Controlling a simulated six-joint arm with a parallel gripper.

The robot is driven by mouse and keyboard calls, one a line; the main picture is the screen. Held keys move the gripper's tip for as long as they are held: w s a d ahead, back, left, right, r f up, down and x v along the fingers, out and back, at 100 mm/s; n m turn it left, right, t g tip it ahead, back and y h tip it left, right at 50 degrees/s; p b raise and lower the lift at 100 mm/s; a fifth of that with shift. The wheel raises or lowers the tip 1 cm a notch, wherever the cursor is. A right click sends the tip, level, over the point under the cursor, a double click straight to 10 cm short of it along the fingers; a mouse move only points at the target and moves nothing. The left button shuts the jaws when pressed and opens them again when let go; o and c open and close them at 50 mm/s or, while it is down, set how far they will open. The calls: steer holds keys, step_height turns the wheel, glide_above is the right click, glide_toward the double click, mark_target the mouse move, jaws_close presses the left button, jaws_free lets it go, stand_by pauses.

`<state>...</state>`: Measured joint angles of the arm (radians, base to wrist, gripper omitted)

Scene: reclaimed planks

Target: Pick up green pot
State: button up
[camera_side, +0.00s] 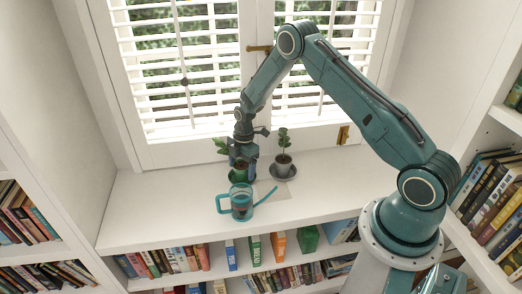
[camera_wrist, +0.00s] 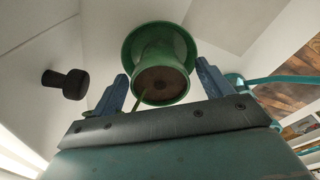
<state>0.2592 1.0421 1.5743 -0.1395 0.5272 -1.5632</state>
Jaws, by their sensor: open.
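The green pot (camera_side: 238,174) stands on the white sill in the side view, with a leafy plant showing at its left. It is partly hidden behind my gripper (camera_side: 243,155) and the watering can. In the wrist view, the green pot (camera_wrist: 176,86) with dark soil and its wide green saucer fills the upper middle. My gripper's two blue fingers are open, one on each side of the pot in that view. A gap shows between each finger and the pot wall. I cannot tell how far the fingertips reach down the pot.
A teal watering can (camera_side: 241,205) stands just in front of the green pot, its spout pointing right; the spout also shows in the wrist view (camera_wrist: 285,80). A grey pot (camera_side: 283,164) with a plant stands close by at the right. The sill's left part is clear.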

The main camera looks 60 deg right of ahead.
stand_by(0.3)
steer(key=c, duration=1.3)
steer(key=shift+r, duration=0.2)
steer(key=shift+c, duration=0.2)
step_height(320, 180, up, 20)
steer(key=shift+f, duration=0.15)
steer(key=shift+r, duration=1.45)
step_height(320, 180, down, 19)
steer(key=n, duration=0.3)
steer(key=shift+f+n, duration=0.15)
steer(key=shift+n, duration=0.25)
